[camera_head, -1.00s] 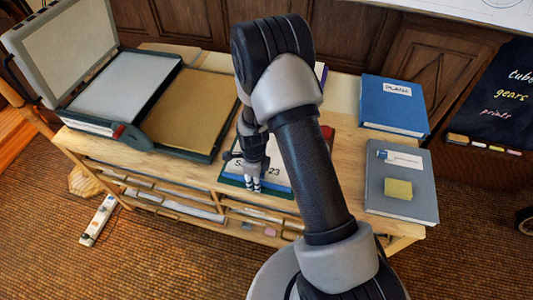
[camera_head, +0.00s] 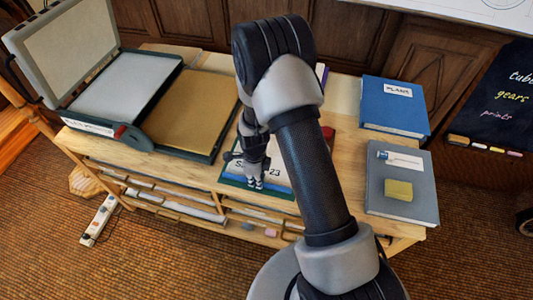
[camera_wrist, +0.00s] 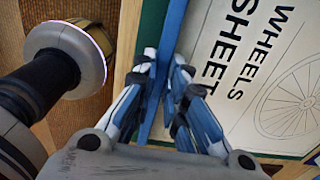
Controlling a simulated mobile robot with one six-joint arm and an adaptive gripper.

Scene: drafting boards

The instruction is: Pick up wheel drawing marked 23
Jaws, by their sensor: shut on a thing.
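The wheel drawing (camera_head: 281,176) lies on the wooden table, partly hidden behind my arm, with "23" showing on its white face. In the wrist view the drawing (camera_wrist: 232,75) shows the words "WHEELS SHEET", part of a spoked wheel, and a blue band (camera_wrist: 172,42) along one side. My gripper (camera_head: 256,184) is at the front edge of the drawing. In the wrist view my gripper (camera_wrist: 164,75) is shut on the blue-banded edge, with a finger on each side. I cannot tell any gap between drawing and table.
A dark-framed case (camera_head: 152,140) with a raised lid stands left. A blue "PLANS" book (camera_head: 393,108) and a grey book (camera_head: 407,208), bearing a yellow block (camera_head: 398,190), lie right. Open shelves (camera_head: 165,191) are below the tabletop. A power strip (camera_head: 98,221) lies on the floor.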

